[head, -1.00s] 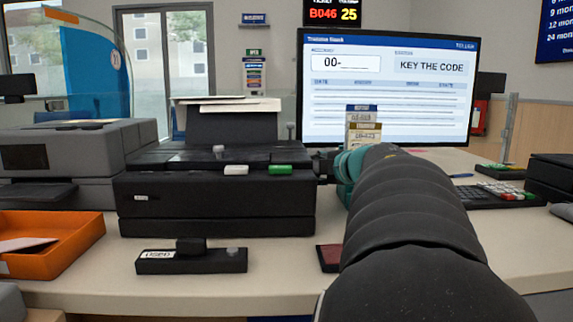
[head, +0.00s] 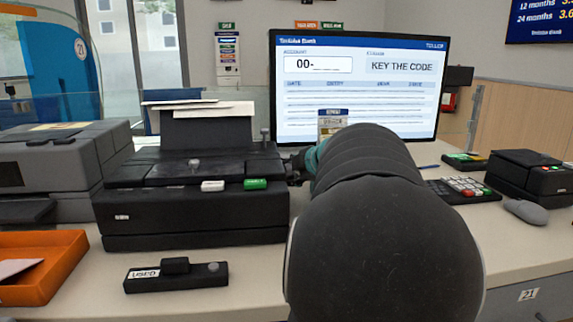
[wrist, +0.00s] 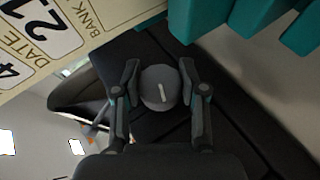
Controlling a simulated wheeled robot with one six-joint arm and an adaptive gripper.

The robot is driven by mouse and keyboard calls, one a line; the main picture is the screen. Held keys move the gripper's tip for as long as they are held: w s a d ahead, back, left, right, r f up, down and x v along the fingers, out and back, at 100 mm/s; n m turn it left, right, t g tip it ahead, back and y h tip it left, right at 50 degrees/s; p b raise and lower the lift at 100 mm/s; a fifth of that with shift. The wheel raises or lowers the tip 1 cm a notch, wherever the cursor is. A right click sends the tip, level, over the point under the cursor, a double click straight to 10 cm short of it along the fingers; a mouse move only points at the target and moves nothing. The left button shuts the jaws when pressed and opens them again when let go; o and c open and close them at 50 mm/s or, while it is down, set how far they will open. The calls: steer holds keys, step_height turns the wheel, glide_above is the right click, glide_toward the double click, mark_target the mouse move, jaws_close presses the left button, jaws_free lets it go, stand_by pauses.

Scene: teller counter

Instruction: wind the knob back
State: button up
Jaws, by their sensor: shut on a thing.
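The knob (wrist: 159,88) is a grey round cap with a white line across its face, seen end-on in the wrist view. The line stands nearly upright, tilted slightly. My gripper (wrist: 160,90) has one finger on each side of the knob and is shut on it. In the head view, the dark tip of my gripper (head: 299,165) is at the right side of the black printer (head: 160,215); my arm comes in from the front right. The knob is hidden in that view.
A monitor (head: 358,115) reading "KEY THE CODE" stands behind. A keypad (head: 465,188), mouse (head: 525,211) and black box (head: 535,175) sit at right. An orange tray (head: 60,260) and a "USED" block (head: 176,276) lie at front left. A card with "DATE" (wrist: 50,35) is close to my gripper.

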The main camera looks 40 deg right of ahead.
steer(key=shift+d+r+m+g+y, duration=0.2)
steer(key=shift+m+g+y, duration=0.25)
steer(key=shift+g, duration=0.75)
steer(key=shift+g+y, duration=0.45)
steer(key=shift+g, duration=0.25)
steer(key=shift+a+r+m+g, duration=0.1)
steer(key=shift+m+g, duration=0.15)
steer(key=shift+g, duration=0.05)
steer(key=o, duration=1.2)
steer(key=shift+c, duration=0.2)
steer(key=v, duration=1.2)
